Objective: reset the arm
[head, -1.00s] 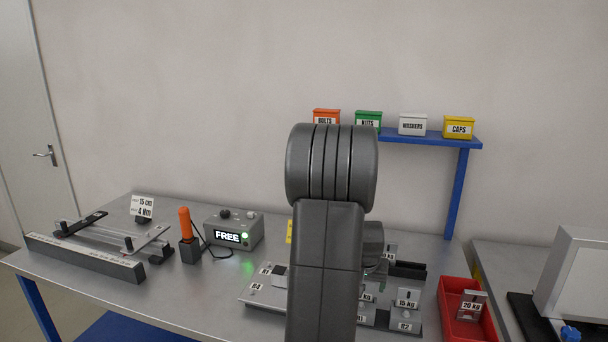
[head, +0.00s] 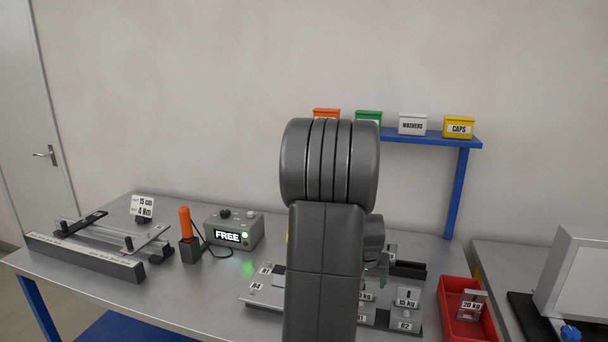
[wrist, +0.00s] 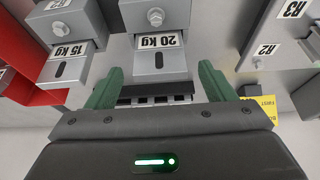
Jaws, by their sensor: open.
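My gripper (wrist: 158,88) shows in the wrist view with its two green fingers spread apart and nothing between them. Beyond the fingertips stands a grey block labelled 20 kg (wrist: 157,48), with a dark slotted block right behind the gripper's palm edge. I cannot tell how far the fingertips are from the 20 kg block. In the head view my arm covers the middle of the bench, and the gripper is mostly hidden behind it.
The bench holds a grey FREE box (head: 234,230) with a green light, an orange-handled tool (head: 185,224), a ruler fixture (head: 85,257) and a red tray (head: 466,322). A 15 kg block (wrist: 70,62) stands beside the 20 kg one. Bins sit on a blue shelf (head: 430,139).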

